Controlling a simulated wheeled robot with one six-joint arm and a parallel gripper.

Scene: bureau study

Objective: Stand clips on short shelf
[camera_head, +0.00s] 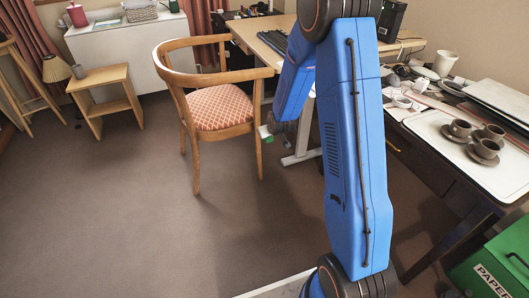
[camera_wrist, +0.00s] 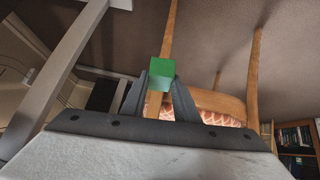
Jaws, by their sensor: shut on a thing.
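My gripper (camera_wrist: 161,84) is shut on a small green block-like thing, which I take to be the clips (camera_wrist: 162,70). It sticks out past the fingertips in the wrist view. In the head view my gripper (camera_head: 273,127) is partly hidden by my blue arm, and a bit of the green and white thing (camera_head: 264,132) shows in front of the chair's right side. A low wooden unit with a shelf (camera_head: 103,80) stands far left; I cannot tell whether it is the short shelf. The held thing is apart from it.
A wooden armchair (camera_head: 218,119) with a patterned seat stands between my gripper and the low unit. A desk (camera_head: 267,42) is behind it. A side table at right holds a tray (camera_head: 436,125) with cups. A green paper bin (camera_head: 488,271) is lower right. Carpet at left is clear.

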